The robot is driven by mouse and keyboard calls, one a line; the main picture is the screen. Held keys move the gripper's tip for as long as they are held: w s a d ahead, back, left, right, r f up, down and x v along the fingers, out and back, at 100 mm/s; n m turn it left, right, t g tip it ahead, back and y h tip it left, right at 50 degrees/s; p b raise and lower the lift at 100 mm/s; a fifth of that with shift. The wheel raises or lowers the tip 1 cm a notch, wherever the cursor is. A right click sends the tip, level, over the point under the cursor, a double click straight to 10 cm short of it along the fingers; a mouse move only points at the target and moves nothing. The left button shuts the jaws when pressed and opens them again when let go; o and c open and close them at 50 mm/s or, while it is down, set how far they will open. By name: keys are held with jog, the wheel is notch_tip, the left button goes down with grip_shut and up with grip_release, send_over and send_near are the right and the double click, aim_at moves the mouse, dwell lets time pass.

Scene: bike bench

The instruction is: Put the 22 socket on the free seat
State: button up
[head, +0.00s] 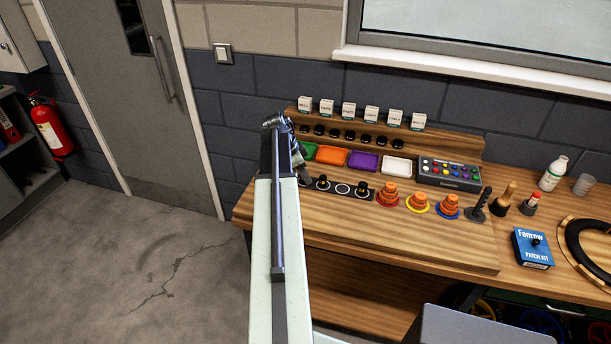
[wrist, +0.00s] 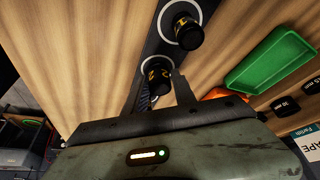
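My gripper (wrist: 158,85) is low over the left part of the dark socket strip (head: 342,189). In the wrist view its two fingers stand on either side of a black socket (wrist: 156,70) with a yellow mark, too small to read surely. I cannot tell whether they press on it or whether it is seated. A second black socket (wrist: 187,32) stands beside it in a white ring. In the head view two sockets stand on the strip, one near my gripper (head: 322,182) and one further right (head: 362,189). An empty white ring (head: 342,188) shows between them. My arm hides the strip's left end.
Green (head: 308,150), orange (head: 332,155), purple (head: 364,161) and white (head: 396,166) trays lie behind the strip. Orange stacked parts (head: 387,195) stand to its right, then a black upright holder (head: 478,204). Small labelled boxes (head: 349,109) line the rear shelf. The bench front is clear.

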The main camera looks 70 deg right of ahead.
jog(key=shift+o, duration=0.9)
jog(key=shift+r+p, duration=0.55)
jog(key=p+v, duration=1)
jog(key=v, duration=0.1)
jog(key=shift+w, duration=0.15)
jog(key=shift+a+r, duration=0.1)
